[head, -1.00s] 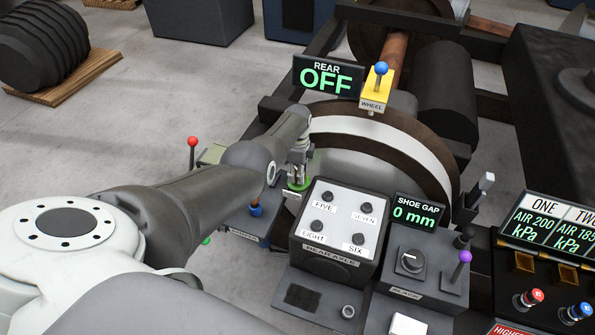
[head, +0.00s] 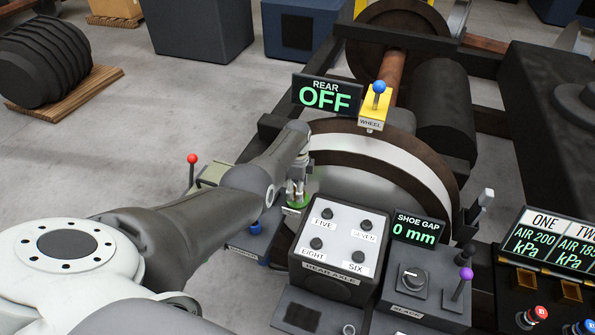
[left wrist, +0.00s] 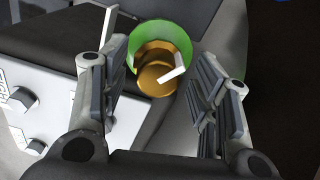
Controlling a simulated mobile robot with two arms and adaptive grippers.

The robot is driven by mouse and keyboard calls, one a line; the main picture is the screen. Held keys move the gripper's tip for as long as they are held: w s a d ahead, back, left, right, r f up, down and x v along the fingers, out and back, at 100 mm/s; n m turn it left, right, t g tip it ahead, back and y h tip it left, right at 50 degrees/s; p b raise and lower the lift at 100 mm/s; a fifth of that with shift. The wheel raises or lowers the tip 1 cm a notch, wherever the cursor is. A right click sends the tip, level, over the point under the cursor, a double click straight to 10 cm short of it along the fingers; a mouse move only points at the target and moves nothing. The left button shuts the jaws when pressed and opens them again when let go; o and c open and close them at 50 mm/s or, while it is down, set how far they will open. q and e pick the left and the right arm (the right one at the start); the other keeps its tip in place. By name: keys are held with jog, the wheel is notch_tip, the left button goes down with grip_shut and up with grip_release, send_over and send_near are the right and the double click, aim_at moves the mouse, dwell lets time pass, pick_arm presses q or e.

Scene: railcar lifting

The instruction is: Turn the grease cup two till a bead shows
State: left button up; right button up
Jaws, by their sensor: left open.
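A brass grease cup (left wrist: 155,68) with a white pointer mark sits inside a green ring (left wrist: 186,35) in the left wrist view. My left gripper (left wrist: 165,90) is open, with one finger on either side of the cup in that picture; I cannot tell whether either touches it. In the head view my left gripper (head: 297,192) points down at the green ring (head: 298,204) beside the rear axle box, and hides most of the cup. No bead can be made out. The cup's label is too small to read. My right gripper is not in view.
The REAR AXLE box (head: 340,238) with several knobs stands close to the right of my left gripper. The wheel (head: 388,160) and the yellow WHEEL lever block (head: 373,108) stand behind. A red-knobbed lever (head: 192,170) stands left of my arm.

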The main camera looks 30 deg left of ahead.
pick_arm(q)
notch_tip(320, 180, up, 11)
jog(key=shift+r, duration=0.2)
dwell(0.4)
dwell(0.3)
